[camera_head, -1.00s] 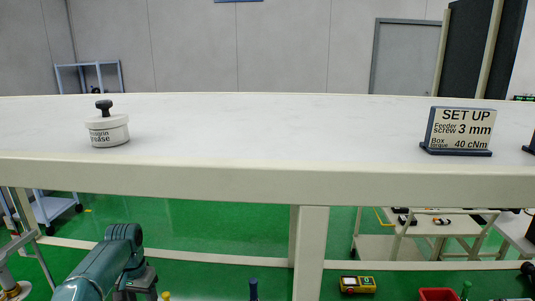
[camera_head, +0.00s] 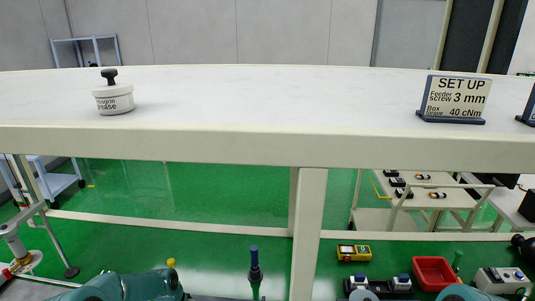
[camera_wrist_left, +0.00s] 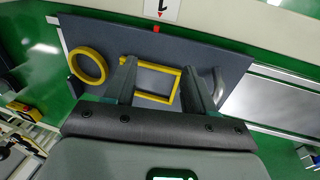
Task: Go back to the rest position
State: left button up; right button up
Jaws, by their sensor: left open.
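My left gripper (camera_wrist_left: 157,78) shows in the left wrist view with its two fingers apart and nothing between the tips. Behind the fingers is a dark grey board (camera_wrist_left: 105,42) with a yellow ring (camera_wrist_left: 88,65) to the left and a yellow rectangular frame (camera_wrist_left: 176,88) seen partly between the fingers. I cannot tell how far the fingers are from it. In the head view, teal parts of my arms show only at the bottom edge. My right gripper is out of view.
A long white table (camera_head: 260,95) spans the head view. On it stand a grease tub (camera_head: 114,98) and a "SET UP" sign (camera_head: 454,99). Below, on the right, are a yellow device (camera_head: 354,252) and a red bin (camera_head: 434,272). A cart (camera_head: 415,192) stands behind.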

pick_arm(q)
jog(key=s+d+f+n+h, duration=0.1)
jog(key=s+d+f, duration=0.25)
jog(key=s, duration=0.25)
jog(key=s+d+f, duration=0.3)
jog(key=s+d, duration=0.1)
jog(key=s, duration=0.3)
jog(key=s+d+r+n, duration=0.1)
jog(key=s+d+n, duration=0.1)
jog(key=s, duration=1.2)
notch_tip(320, 180, down, 6)
jog(key=b, duration=0.6)
jog(key=shift+s+d+f+h, duration=0.15)
jog(key=shift+s+h, duration=0.1)
jog(key=shift+h, duration=0.05)
jog(key=shift+w, duration=0.1)
